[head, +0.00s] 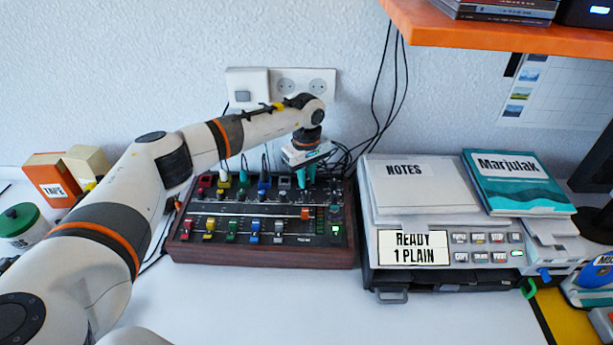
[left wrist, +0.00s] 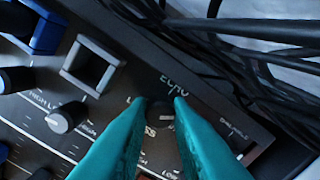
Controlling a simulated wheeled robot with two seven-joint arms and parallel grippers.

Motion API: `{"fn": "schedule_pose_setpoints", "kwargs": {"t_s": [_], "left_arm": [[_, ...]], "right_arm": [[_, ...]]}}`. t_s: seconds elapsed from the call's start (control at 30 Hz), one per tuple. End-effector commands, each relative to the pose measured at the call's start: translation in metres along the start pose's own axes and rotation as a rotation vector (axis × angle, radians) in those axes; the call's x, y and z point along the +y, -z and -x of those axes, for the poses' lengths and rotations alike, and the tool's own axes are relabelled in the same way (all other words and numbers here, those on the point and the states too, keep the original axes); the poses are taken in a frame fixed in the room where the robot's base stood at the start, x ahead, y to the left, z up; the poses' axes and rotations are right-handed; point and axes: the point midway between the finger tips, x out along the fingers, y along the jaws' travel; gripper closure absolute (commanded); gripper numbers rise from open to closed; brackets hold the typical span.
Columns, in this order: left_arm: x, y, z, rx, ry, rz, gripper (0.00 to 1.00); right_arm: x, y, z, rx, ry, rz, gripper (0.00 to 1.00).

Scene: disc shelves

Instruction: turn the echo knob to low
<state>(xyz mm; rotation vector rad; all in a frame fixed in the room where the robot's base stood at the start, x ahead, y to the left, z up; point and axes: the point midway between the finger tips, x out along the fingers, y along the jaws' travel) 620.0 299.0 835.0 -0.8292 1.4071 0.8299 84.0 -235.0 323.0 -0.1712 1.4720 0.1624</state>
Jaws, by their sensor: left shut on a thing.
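The mixer (head: 262,253), a dark panel in a wooden case, sits on the white table with rows of coloured knobs and sliders. My left gripper (head: 303,185) reaches down to its back right part. In the left wrist view its teal fingers (left wrist: 164,102) are shut on the small dark echo knob (left wrist: 160,116), one finger on each side, just below the "ECHO" label (left wrist: 173,86). A pale mark shows on the knob's right side. The fingers cover part of the scale lettering around it. My right gripper is in neither view.
Black cables (left wrist: 255,50) run behind the mixer. A grey printer (head: 450,277) with notes and a teal book (head: 517,182) stands close on the right. An orange shelf (head: 500,33) hangs at the upper right. The table in front (head: 290,310) is clear.

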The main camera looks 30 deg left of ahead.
Motion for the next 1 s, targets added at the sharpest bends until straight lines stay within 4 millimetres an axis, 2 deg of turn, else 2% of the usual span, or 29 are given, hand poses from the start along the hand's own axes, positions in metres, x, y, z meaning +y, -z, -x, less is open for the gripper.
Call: {"fn": "schedule_pose_setpoints", "kwargs": {"t_s": [1.0], "left_arm": [[-0.0004,-0.0003,0.0017,0.0,0.002,0.957,1.0]], "right_arm": [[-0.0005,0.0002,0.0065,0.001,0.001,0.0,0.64]]}}
